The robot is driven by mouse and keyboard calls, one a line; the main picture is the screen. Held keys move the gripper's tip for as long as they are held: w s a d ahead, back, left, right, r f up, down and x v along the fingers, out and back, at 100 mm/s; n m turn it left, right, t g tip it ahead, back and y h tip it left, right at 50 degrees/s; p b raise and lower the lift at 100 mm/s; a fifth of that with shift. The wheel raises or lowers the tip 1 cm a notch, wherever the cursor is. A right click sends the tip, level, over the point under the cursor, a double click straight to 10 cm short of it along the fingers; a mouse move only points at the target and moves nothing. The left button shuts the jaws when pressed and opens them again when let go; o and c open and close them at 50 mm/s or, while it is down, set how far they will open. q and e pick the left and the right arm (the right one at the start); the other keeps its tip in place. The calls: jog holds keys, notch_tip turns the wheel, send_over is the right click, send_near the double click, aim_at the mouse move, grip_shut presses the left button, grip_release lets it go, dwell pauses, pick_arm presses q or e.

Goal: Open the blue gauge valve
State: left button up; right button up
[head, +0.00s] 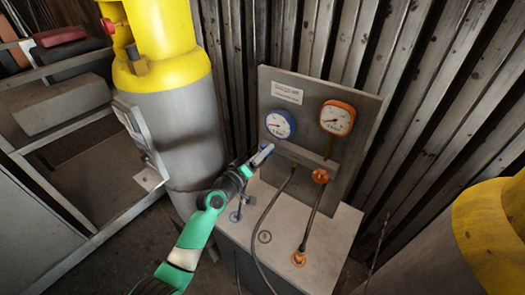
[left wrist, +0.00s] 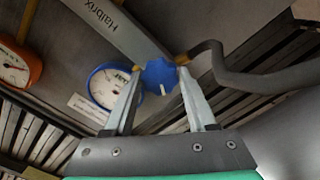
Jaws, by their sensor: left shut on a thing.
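The blue gauge valve is a blue lobed knob (left wrist: 160,76) below the blue-rimmed gauge, seen in the left wrist view. My left gripper (left wrist: 162,92) is shut on it, with one finger on each side of the knob. The knob carries a short white mark. In the head view my left gripper (head: 262,156) reaches the panel just below the blue gauge (head: 280,124) and mostly hides the knob. The blue gauge also shows in the left wrist view (left wrist: 103,88). My right gripper is not in view.
An orange gauge (head: 338,118) and an orange valve knob (head: 320,175) sit to the right on the grey panel (head: 290,92). Hoses run down to the cabinet top (head: 330,235). A grey and yellow cylinder (head: 178,110) stands close to the left, another at the right.

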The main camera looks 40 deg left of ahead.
pick_arm(q)
jog(key=n+p, duration=0.2)
jog(key=n, duration=0.7)
dwell(0.4)
jog(key=o, duration=1.4)
jog(key=shift+p, duration=0.35)
jog(key=s+p, duration=0.1)
jog(key=s, duration=0.3)
jog(key=s+d+p, duration=0.1)
jog(key=s, duration=0.2)
jog(key=s+p, duration=0.1)
jog(key=s, duration=0.3)
jog(key=shift+s+d, duration=0.2)
jog(key=shift+s, duration=0.1)
